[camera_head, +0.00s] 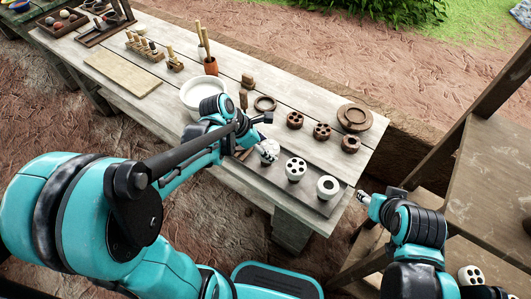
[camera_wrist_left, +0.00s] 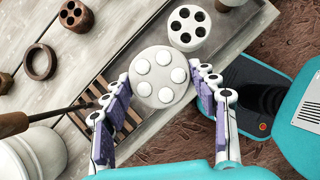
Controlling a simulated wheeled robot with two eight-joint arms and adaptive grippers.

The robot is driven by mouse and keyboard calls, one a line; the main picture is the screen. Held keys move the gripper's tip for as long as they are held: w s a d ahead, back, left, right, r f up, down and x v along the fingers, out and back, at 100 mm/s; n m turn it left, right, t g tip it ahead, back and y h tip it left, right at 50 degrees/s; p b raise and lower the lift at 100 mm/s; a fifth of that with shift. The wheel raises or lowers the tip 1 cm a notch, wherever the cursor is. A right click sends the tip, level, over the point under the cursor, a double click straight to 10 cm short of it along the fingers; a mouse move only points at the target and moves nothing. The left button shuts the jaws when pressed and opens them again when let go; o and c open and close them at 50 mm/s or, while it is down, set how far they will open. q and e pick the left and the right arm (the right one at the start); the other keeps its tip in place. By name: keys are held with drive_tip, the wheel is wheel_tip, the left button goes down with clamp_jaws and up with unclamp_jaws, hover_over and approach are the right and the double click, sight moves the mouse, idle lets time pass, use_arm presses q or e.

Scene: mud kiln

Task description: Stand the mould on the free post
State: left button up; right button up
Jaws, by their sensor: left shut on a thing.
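My left gripper (camera_head: 268,152) is shut on a pale round mould, which shows best in the left wrist view (camera_wrist_left: 160,77). Its top face has several white round spots, and the fingertips lie on either side of it. It is over the left part of a long grey tray (camera_head: 314,202); I cannot tell whether it touches the tray. A white mould with dark holes (camera_head: 295,169) and a white one with a single dark centre (camera_head: 327,187) stand farther right on the tray. No bare post shows clearly. My right gripper (camera_head: 365,198) is beyond the table's right end, its fingers unclear.
Brown pierced pieces (camera_head: 322,131), a ring (camera_head: 265,103) and a round brown dish (camera_head: 354,117) lie behind the tray. A white bowl (camera_head: 190,95) stands left of the left gripper. A slatted dark piece (camera_wrist_left: 105,92) lies beside the held mould. Wooden shelving (camera_head: 490,180) stands at right.

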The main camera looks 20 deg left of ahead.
use_arm(q)
drive_tip(key=w+f, duration=0.1)
drive_tip(key=w+a+f+b, duration=0.1)
drive_tip(key=w+a+f, duration=0.1)
drive_tip(key=w, duration=0.1)
drive_tip(key=shift+w, duration=0.1)
drive_tip(key=shift+f+b, duration=1.15)
drive_tip(key=shift+f, duration=0.8)
drive_tip(key=shift+r, duration=0.1)
drive_tip(key=o, duration=1.3)
drive_tip(key=shift+f, duration=0.2)
